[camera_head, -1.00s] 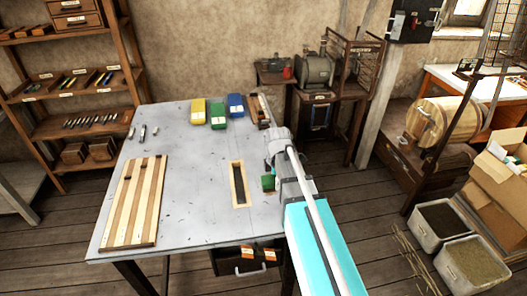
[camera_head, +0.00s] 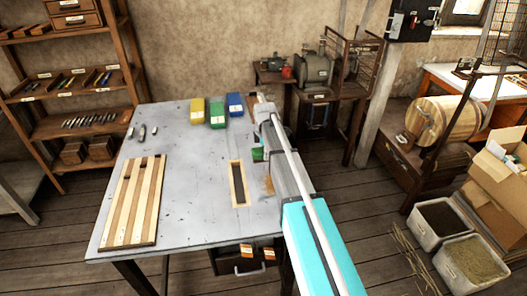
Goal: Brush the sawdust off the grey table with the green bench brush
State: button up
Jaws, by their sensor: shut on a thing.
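The grey table (camera_head: 190,215) fills the middle of the view. My gripper (camera_head: 262,138) is over its right part, mostly hidden behind my own arm. It is shut on the green bench brush (camera_head: 257,154), of which only a small green part shows below the gripper. I cannot tell whether the bristles touch the table top. A small brownish patch, likely sawdust (camera_head: 268,185), shows just left of my arm, nearer than the brush. Small dark specks are scattered over the table.
A framed dark slot (camera_head: 238,184) lies left of the brush. A striped wooden board (camera_head: 134,202) lies at the left. Yellow (camera_head: 197,111), green (camera_head: 217,115) and blue (camera_head: 235,105) boxes stand along the back edge. The middle of the table is clear.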

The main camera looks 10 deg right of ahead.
aim_at(266, 177)
jog(key=shift+w, duration=0.5)
jog(key=shift+f, duration=0.2)
jog(key=shift+f+b, duration=2.8)
jog(key=shift+b, duration=0.25)
jog(key=shift+f+b, duration=1.05)
jog(key=shift+s, duration=0.1)
jog(key=shift+s+r, duration=0.15)
jog(key=shift+s, duration=1.55)
